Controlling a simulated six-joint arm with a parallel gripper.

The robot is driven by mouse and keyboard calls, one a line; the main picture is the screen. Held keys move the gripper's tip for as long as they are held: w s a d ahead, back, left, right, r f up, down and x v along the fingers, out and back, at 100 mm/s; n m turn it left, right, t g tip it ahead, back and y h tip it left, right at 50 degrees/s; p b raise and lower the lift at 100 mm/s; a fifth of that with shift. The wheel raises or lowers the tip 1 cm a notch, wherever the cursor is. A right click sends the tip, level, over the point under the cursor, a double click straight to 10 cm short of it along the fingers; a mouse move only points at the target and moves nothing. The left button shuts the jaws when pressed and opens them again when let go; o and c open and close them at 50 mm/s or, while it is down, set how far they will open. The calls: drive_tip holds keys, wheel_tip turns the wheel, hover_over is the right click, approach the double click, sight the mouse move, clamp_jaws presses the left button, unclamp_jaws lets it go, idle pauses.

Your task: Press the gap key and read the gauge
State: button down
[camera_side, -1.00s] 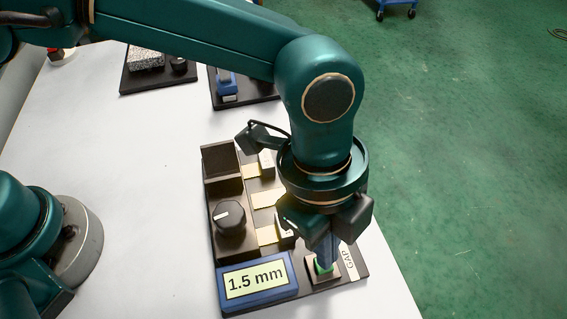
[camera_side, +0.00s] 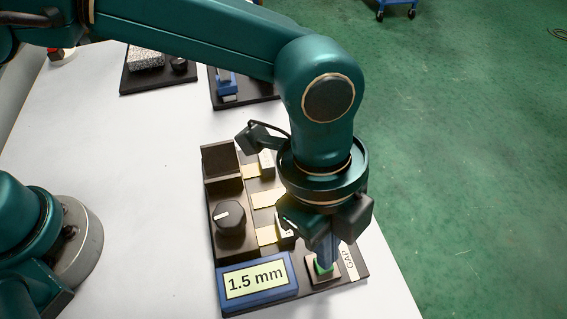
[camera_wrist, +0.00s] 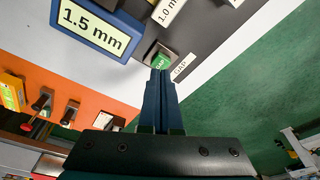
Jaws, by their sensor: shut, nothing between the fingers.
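The green gap key (camera_side: 322,267) sits in a small raised housing at the front right of the dark fixture board, beside a white label reading GAP (camera_side: 351,263). The key also shows in the wrist view (camera_wrist: 160,60). My gripper (camera_side: 326,262) is shut and empty, pointing down with its blue fingertips at the key. In the wrist view the fingertips (camera_wrist: 160,74) overlap the key's near edge; I cannot tell how far the key is pressed. The blue-framed gauge (camera_side: 256,282) reads 1.5 mm, and reads the same in the wrist view (camera_wrist: 95,28).
A black knob (camera_side: 229,216) stands on the fixture board behind the gauge. Pale plates (camera_side: 266,199) lie beside it, partly hidden by my gripper. Two other dark boards with parts stand at the back of the white table (camera_side: 130,170). The table's right edge is close to the board.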

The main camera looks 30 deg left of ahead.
drive_tip(key=shift+f, duration=0.15)
drive_tip(key=shift+f, duration=0.75)
wheel_tip(320, 180, up, 10)
idle(1.0)
drive_tip(key=shift+w, duration=0.1)
